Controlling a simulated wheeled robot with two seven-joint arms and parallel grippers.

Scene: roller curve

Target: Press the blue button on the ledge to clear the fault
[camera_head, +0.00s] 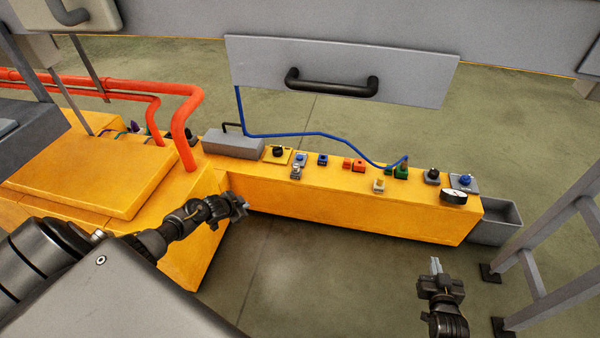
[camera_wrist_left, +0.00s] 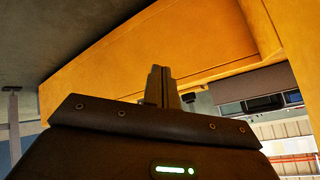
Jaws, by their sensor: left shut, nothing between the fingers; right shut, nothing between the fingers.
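The yellow ledge (camera_head: 330,200) runs across the middle of the head view with a row of small controls on top. A round blue button (camera_head: 465,179) sits on a grey plate near its right end. Another blue control (camera_head: 301,158) on a grey plate and a small blue block (camera_head: 322,159) sit further left. I cannot tell from looks alone which is the fault button. My left gripper (camera_head: 241,205) is shut and empty in front of the ledge's left end; its fingers (camera_wrist_left: 160,86) show in the left wrist view. My right gripper (camera_head: 436,265) is shut and empty, in front of the ledge's right end.
Also on the ledge are a black knob (camera_head: 278,151), red blocks (camera_head: 353,164), a green part (camera_head: 401,172) with a blue cable and a gauge (camera_head: 454,197). A grey panel with a black handle (camera_head: 331,83) hangs behind. A grey bin (camera_head: 497,222) and ladder-like frame (camera_head: 551,258) stand right.

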